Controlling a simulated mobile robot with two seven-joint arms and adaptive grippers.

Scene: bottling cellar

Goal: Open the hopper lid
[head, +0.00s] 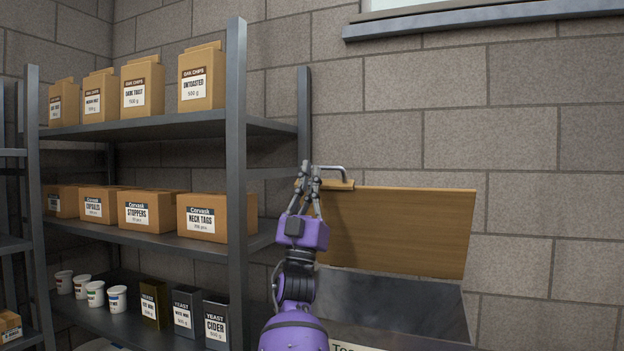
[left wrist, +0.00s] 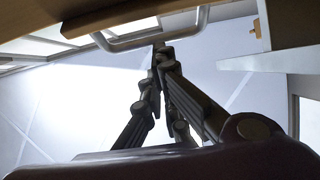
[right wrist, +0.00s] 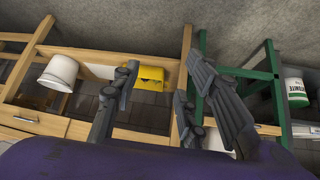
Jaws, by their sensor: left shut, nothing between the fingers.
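The hopper lid (head: 400,232) is a wooden panel standing raised, its broad face toward me, close to the block wall. A grey bar handle (head: 332,168) sits at its top left edge and also shows in the left wrist view (left wrist: 150,37). Below the lid is the hopper's grey metal inside (head: 395,300), only partly in view. My left gripper (head: 310,172) is shut and empty, its fingertips by the handle; whether they touch it I cannot tell. It covers the lid's left edge. My right gripper (right wrist: 163,70) is open and empty, away from the lid.
A metal shelf rack (head: 237,180) with bags, boxes and tins stands close left of my left arm. A window ledge (head: 480,22) juts from the wall above. The right wrist view shows a wooden frame (right wrist: 185,80), a white bucket (right wrist: 58,73) and a green frame (right wrist: 275,90).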

